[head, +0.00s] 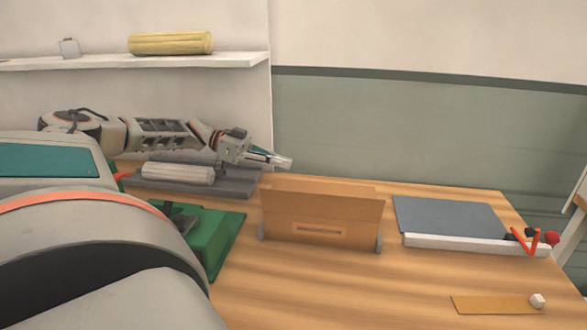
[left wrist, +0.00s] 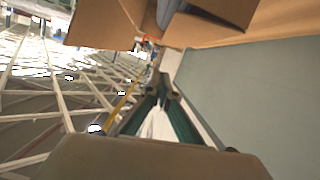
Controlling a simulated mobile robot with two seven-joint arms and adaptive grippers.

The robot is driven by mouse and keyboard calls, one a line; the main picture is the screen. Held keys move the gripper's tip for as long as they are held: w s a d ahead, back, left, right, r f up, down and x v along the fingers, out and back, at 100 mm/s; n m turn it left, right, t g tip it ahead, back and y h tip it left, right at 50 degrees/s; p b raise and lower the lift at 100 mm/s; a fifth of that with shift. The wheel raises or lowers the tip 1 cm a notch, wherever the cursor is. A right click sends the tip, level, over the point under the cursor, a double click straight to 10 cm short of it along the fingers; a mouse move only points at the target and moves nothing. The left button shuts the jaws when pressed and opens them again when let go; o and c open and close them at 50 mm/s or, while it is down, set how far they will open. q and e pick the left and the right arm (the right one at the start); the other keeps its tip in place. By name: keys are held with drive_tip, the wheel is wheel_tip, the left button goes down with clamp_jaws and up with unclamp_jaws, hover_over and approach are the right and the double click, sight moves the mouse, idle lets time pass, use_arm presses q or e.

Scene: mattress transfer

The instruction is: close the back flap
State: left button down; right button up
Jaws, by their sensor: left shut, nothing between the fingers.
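A brown cardboard box (head: 320,218) stands on the wooden table in the head view, its front panel with a slot facing me. A cardboard edge shows behind the front panel's top; I cannot tell how far the back flap is folded. My left gripper (head: 288,162) is shut and empty, above and behind the box's back left corner, apart from it. In the left wrist view, the shut fingertips (left wrist: 167,93) point toward the box. Cardboard panels (left wrist: 100,24) stick out at the top, with something bluish between them. My right gripper is not in view.
A green fixture (head: 222,235) stands left of the box. A grey pad with a pale roll (head: 178,173) lies behind it. A blue-grey board (head: 450,215) with a white edge lies right. A tan strip (head: 492,305) lies front right. A wall (head: 420,130) rises behind the table.

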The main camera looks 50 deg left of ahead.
use_arm(q)
drive_tip(key=b, duration=0.3)
hover_over(313, 185)
drive_tip(key=s+d, duration=0.2)
drive_tip(key=s, duration=0.1)
wheel_tip(313, 185, down, 2)
drive_tip(key=shift+s+d+f, duration=0.15)
drive_tip(key=shift+f, duration=0.05)
drive_tip(key=shift+d+f+p, duration=0.2)
drive_tip(key=shift+f, duration=0.4)
drive_tip(key=shift+d+f+p, duration=0.15)
drive_tip(key=shift+f, duration=0.45)
drive_tip(key=shift+d+f, duration=0.1)
drive_tip(key=shift+f, duration=0.55)
